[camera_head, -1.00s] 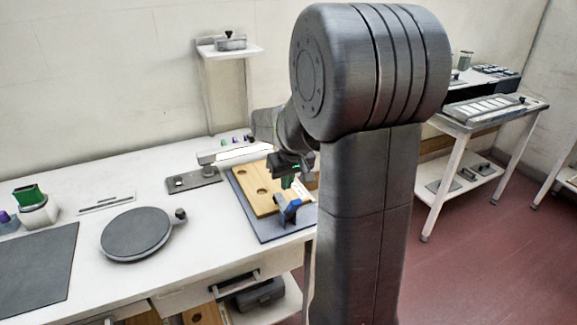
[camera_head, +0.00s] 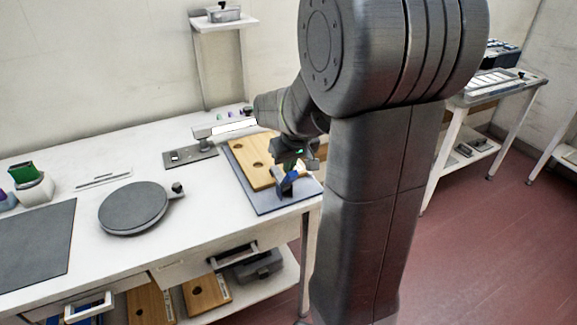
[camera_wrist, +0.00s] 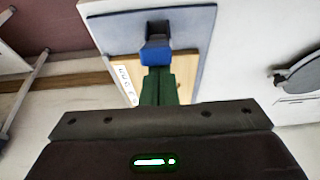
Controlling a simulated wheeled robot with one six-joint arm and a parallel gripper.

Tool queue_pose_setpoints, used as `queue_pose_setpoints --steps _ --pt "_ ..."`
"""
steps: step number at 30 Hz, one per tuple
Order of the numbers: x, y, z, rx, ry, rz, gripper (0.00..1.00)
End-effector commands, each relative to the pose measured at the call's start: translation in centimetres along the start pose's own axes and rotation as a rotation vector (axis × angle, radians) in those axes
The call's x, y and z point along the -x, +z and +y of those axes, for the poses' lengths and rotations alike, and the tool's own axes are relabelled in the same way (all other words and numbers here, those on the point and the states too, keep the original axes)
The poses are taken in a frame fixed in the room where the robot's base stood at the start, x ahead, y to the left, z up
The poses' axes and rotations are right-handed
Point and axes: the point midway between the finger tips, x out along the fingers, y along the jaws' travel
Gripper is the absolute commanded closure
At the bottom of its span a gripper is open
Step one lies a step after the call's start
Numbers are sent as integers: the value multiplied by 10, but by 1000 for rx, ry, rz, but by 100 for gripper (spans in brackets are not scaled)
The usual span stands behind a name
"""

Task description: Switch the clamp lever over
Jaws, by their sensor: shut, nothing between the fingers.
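The clamp (camera_head: 279,193) stands at the front edge of the board on the work table, and its blue lever (camera_head: 290,187) is at its top.
The wooden plate (camera_head: 246,160) with round holes lies on a blue-grey board (camera_head: 262,202). A round turntable (camera_head: 133,208), a dark mat (camera_head: 30,245) and a flat metal bracket (camera_head: 190,158) are to the left. My arm column covers the right of the table.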

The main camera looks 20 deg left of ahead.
Motion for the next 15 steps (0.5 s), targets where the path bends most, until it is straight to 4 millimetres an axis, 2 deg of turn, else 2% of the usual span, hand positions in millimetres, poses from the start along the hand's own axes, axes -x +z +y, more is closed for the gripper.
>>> queue_pose_setpoints --steps 15 --pt "-4 8 0 -1 0 74 100"
